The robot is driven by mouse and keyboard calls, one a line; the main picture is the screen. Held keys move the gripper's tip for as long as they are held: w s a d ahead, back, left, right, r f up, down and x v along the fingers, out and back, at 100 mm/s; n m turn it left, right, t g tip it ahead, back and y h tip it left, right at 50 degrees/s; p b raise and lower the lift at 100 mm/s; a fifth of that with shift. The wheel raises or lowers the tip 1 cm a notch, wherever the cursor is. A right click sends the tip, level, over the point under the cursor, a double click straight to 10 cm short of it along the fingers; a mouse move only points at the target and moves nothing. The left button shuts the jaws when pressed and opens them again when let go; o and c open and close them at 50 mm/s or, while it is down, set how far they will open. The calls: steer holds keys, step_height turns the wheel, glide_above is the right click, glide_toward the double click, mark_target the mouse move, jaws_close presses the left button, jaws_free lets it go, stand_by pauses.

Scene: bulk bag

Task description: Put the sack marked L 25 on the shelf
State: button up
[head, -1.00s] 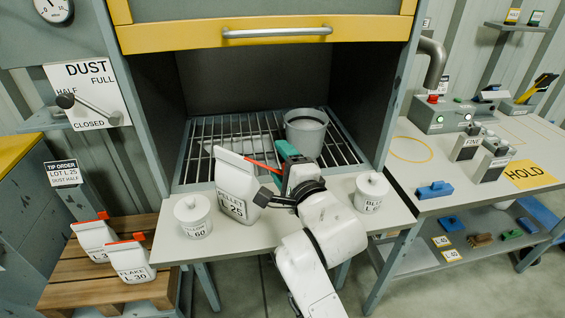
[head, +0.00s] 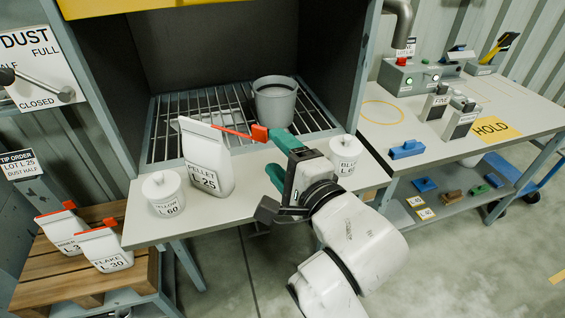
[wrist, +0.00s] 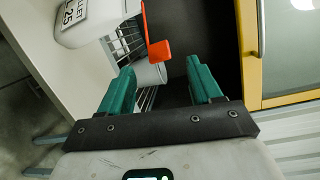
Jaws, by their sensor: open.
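The white sack marked PELLET L 25 (head: 207,160) stands upright on the pale ledge (head: 262,180) in front of the grated station. A red strip with a red end block (head: 258,133) sticks out from its top toward the right. The sack also shows at the upper left of the wrist view (wrist: 85,20). My gripper (head: 277,158) has green fingers, open and empty, to the right of the sack and apart from it. In the wrist view the open fingers (wrist: 162,90) have the red block just beyond them. Several shelf surfaces are in view; which is meant I cannot tell.
A grey bucket (head: 274,103) stands on the grate (head: 170,125). White tubs stand at the ledge's left (head: 163,195) and right (head: 345,152), the right one close behind my gripper. A workbench (head: 455,145) stands right.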

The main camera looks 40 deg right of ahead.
steer(key=shift+s, duration=0.35)
steer(key=s+d+f+n+g, duration=0.2)
steer(key=s+f+n+g, duration=0.3)
steer(key=f, duration=0.6)
steer(key=s+d+f+n+g, duration=0.2)
steer(key=s+f+n+g, duration=0.3)
steer(key=f, duration=0.6)
steer(key=s+f+n+g+y, duration=0.1)
steer(key=s+f+n+g, duration=0.5)
steer(key=s+f+n, duration=0.4)
steer(key=s+f, duration=0.1)
steer(key=s, duration=0.3)
steer(key=shift+n, duration=0.3)
steer(key=shift+s+d, duration=0.1)
steer(key=shift+d, duration=0.05)
